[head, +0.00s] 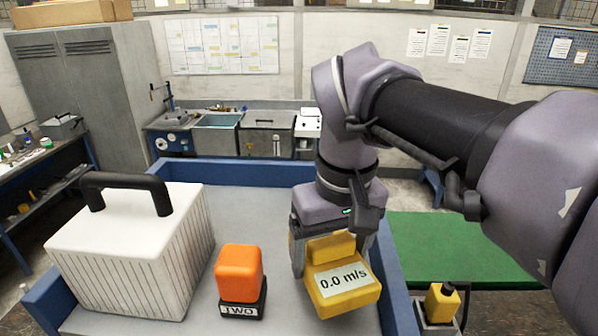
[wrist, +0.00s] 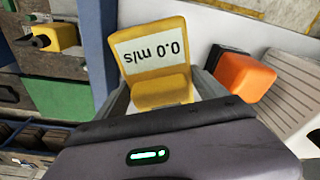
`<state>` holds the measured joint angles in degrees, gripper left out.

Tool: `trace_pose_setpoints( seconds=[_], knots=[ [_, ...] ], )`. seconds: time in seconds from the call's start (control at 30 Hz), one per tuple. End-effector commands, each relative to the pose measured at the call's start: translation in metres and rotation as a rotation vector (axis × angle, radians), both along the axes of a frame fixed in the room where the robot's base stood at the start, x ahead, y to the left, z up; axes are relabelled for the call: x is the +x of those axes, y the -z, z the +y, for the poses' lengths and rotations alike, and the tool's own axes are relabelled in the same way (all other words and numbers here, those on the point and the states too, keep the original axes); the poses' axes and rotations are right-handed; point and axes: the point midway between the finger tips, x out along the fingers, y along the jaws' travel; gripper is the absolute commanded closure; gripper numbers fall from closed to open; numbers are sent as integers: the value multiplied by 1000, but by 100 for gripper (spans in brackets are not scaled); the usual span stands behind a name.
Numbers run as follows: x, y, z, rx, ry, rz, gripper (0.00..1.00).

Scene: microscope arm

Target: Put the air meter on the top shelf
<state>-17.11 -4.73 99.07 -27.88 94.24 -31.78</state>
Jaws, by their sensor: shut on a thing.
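The air meter (head: 342,290) is a yellow block with a raised yellow part and a white label reading "0.0 m/s". My gripper (head: 331,250) is shut on its raised part, with a finger on each side. In the wrist view the air meter (wrist: 155,55) sits between the fingertips of my gripper (wrist: 163,88), its label upside down. It is over the right part of a grey surface with a blue rim (head: 398,290). I cannot tell whether it touches that surface. No top shelf can be made out for certain.
An orange block on a black base marked "TWO" (head: 240,275) stands just left of the air meter. A white ribbed case with a black handle (head: 135,245) stands farther left. A green surface (head: 440,245) and a yellow bottle-like object (head: 441,302) are at right, beyond the blue rim.

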Motion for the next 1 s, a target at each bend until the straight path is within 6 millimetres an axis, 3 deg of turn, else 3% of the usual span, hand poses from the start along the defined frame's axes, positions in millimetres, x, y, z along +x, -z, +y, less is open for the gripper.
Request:
trace_pose_setpoints(
  seconds=[0.03, 0.3, 0.7, 0.73, 0.8, 1.0],
  knots=[
    [-1, 13, 0, -1, -1, 3, 72],
    [0, 63, 0, -1, 0, 2, 72],
    [0, 71, 0, 0, 0, -1, 72],
    [0, 71, 0, 0, 0, 0, 15],
    [0, 70, 0, 0, 0, 0, 1],
    [0, 70, 0, 0, 0, 0, 0]
  ],
)
